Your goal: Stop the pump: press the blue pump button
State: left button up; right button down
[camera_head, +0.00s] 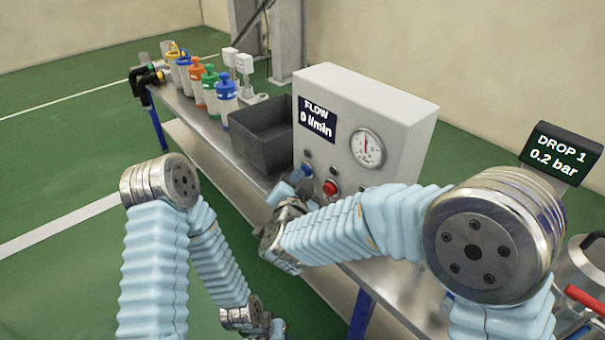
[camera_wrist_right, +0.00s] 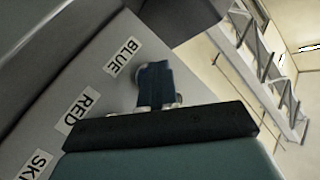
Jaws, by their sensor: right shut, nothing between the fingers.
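The blue pump button (camera_head: 307,170) sits low on the front of the grey control box (camera_head: 345,105), left of a red button (camera_head: 330,188). My right gripper (camera_head: 296,180) is shut and empty, its tips close to the blue button; whether they touch cannot be told. In the right wrist view the shut fingers (camera_wrist_right: 154,85) appear beside the label reading BLUE (camera_wrist_right: 122,57), and the button cannot be clearly made out. The flow display (camera_head: 316,120) reads 0 l/min. My left arm hangs low, its gripper (camera_head: 277,328) barely visible at the bottom edge.
A dark open bin (camera_head: 262,130) stands left of the box. Several bottles with coloured lids (camera_head: 197,88) line the bench beyond it. A pressure gauge (camera_head: 367,147) is on the box. A screen (camera_head: 560,155) at the right reads DROP 1, 0.2 bar.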

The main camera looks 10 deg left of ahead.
jog(key=shift+w+d, duration=0.2)
